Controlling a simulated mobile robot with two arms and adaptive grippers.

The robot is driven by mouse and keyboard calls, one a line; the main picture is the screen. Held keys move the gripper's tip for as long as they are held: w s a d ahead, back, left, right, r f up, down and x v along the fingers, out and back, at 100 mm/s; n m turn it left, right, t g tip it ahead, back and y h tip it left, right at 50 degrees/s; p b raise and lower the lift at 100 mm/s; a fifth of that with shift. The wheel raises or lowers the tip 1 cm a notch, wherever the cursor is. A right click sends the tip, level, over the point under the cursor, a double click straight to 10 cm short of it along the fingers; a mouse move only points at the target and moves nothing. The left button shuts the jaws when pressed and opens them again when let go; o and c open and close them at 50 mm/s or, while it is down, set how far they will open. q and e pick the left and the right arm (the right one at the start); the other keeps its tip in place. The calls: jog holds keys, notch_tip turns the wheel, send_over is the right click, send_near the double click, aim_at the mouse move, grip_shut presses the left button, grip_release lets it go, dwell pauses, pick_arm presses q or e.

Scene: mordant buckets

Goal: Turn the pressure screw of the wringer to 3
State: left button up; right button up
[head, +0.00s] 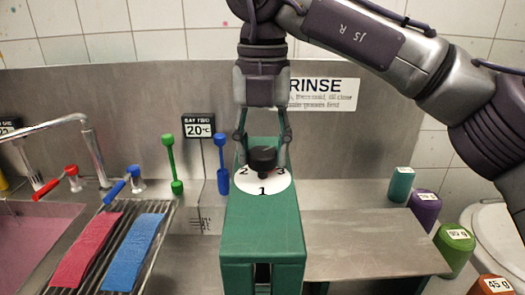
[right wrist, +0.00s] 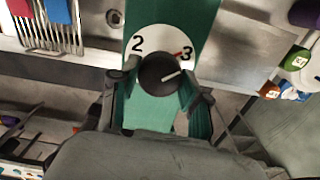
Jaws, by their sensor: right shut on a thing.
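The wringer (head: 262,225) is a green block standing in the middle of the head view. On its top is a white dial (head: 245,183) with the numbers 1, 2 and 3. The black round pressure screw (head: 263,157) sits at the dial's centre. In the right wrist view the screw (right wrist: 158,76) has a white pointer line aimed right and slightly up, a little below the 3 and its small red mark (right wrist: 178,55). My right gripper (head: 263,148) points down and is shut on the screw, one finger on each side. My left gripper is not in view.
A metal rack (head: 165,225) with a pink and a blue cloth lies left, beside a sink (head: 25,235). Green (head: 172,160) and blue (head: 221,160) upright levers stand behind. A bare metal shelf (head: 370,240) and several coloured weighed jars (head: 424,208) are right.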

aim_at(262, 152)
jog(key=shift+m, duration=0.8)
jog(key=o, duration=1.2)
jog(key=shift+c, duration=0.2)
jog(key=shift+r, duration=0.1)
notch_tip(262, 152, up, 12)
